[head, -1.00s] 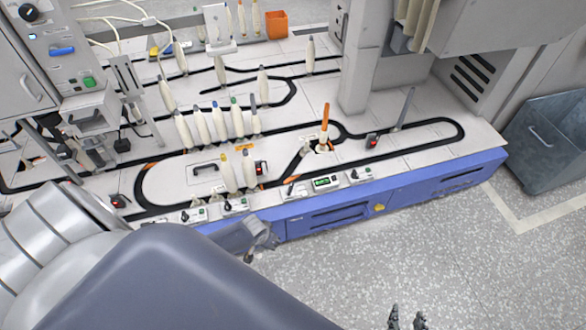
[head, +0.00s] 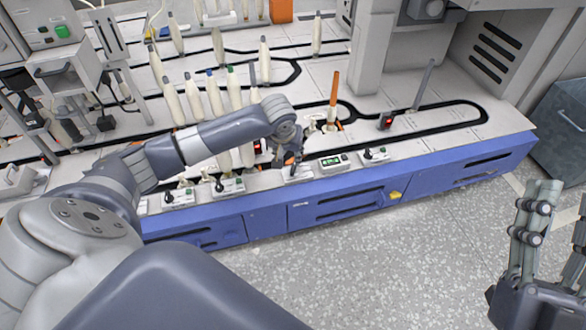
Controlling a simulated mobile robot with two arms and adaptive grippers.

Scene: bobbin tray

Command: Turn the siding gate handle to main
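Other handle boxes sit to the left (head: 228,188) and right (head: 376,156). Their labels are too small to read, so I cannot tell which is the siding gate handle. My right gripper (head: 558,225) is open and empty over the floor at the right, fingers pointing up.
Upright pale bobbins (head: 193,97) stand behind my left forearm. An orange-topped post (head: 334,90) rises farther back. A grey bin (head: 563,125) stands right of the table.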

